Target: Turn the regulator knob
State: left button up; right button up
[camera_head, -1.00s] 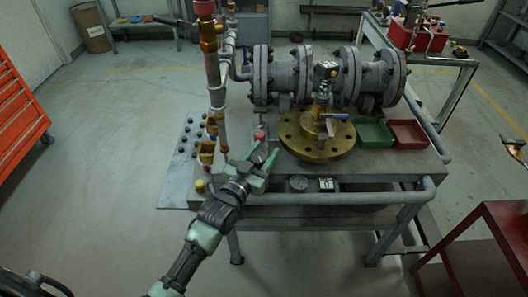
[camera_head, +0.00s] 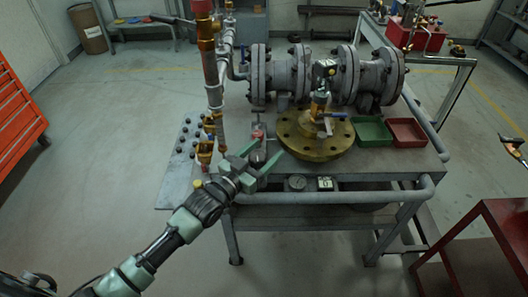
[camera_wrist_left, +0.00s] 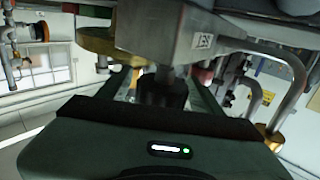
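My left gripper (camera_head: 263,152) reaches in from the lower left at the front edge of the grey workbench (camera_head: 350,168). Its two green fingers are spread apart, one on each side of a small dark grey regulator knob (camera_head: 258,155). The left wrist view shows the dark round knob (camera_wrist_left: 162,92) between the fingers, close in front of the palm. Whether either finger touches it is unclear. A grey block-shaped body with a small label (camera_wrist_left: 190,35) sits just beyond the knob. My right gripper is not in view.
A brass flange (camera_head: 315,148) with a valve stands right of the gripper. A vertical pipe (camera_head: 213,95) rises to its left. A green tray (camera_head: 373,132) and a red tray (camera_head: 407,132) sit farther right. Small gauges (camera_head: 298,182) are on the bench front.

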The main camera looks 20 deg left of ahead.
aim_at(252, 164)
pick_arm(q)
jog(key=shift+s, duration=0.15)
jog(key=shift+s+a, duration=0.2)
jog(key=shift+s, duration=0.1)
jog(key=v, duration=0.7)
jog(key=shift+d, duration=0.1)
